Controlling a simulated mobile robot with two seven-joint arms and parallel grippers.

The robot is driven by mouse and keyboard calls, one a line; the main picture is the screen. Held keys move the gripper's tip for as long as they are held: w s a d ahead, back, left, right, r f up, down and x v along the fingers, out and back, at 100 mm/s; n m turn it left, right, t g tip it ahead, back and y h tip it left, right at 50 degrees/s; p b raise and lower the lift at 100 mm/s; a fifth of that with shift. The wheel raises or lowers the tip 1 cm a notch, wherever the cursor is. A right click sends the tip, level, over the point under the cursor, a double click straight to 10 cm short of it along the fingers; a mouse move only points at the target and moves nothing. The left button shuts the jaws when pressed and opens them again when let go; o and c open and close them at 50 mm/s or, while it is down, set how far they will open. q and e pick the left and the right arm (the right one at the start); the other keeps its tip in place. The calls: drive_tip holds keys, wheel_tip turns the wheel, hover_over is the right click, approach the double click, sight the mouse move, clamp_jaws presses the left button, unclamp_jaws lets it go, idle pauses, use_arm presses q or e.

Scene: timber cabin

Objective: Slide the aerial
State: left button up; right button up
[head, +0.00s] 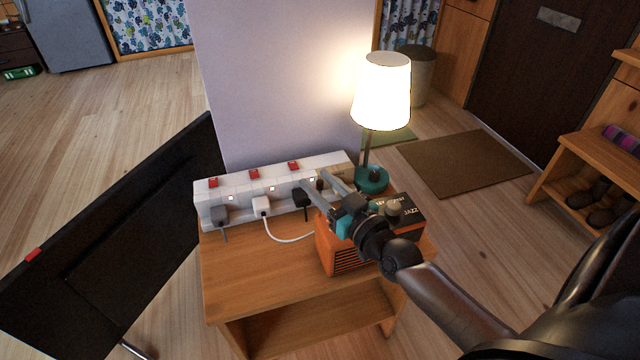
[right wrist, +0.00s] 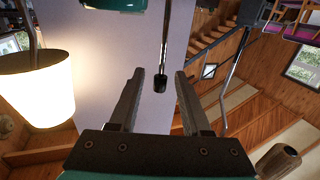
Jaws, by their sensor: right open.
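An orange radio (head: 340,249) with a black top stands on a small wooden table (head: 235,275), partly covered by my right arm. My right gripper (head: 312,179) is open above the radio's far left side, in front of a white socket strip. In the right wrist view my open gripper (right wrist: 159,73) has a thin rod with a black tip (right wrist: 160,83) showing between its fingers. The rod looks like the aerial, and no contact with either finger can be made out. In the head view only a small dark piece of it shows between the fingers. My left gripper is out of view.
The white socket strip (head: 243,186) with several plugs and red switches lies along the table's back, against a pale pillar (head: 278,85). A lit lamp (head: 382,92) stands close behind the radio. A large dark panel (head: 130,235) is at left. Open floor lies beyond.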

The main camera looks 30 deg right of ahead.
clamp_jaws()
idle(0.4)
idle(1.1)
